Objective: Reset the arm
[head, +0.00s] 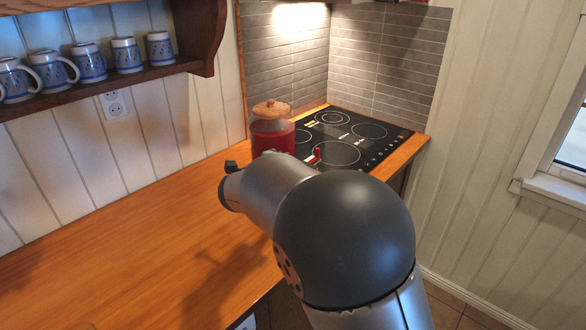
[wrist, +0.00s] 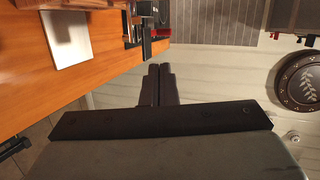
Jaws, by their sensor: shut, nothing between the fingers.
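My gripper (wrist: 159,84) shows in the wrist view, its two dark fingers side by side and touching, with nothing between them. The fingers are clear of any object there, in front of a pale wall and beside the wooden counter's edge. In the head view my grey arm reaches up and left over the counter's front edge. Its rounded dark joint fills the middle right, and I cannot make out the gripper fingers there.
A red jar with a wooden lid (head: 272,130) stands behind my arm, beside the black cooktop (head: 370,130). The wooden counter (head: 130,250) is clear at left. Blue-patterned mugs stand on a shelf (head: 150,72). The wrist view shows a white board (wrist: 68,38) and a round dark leaf-patterned object (wrist: 300,83).

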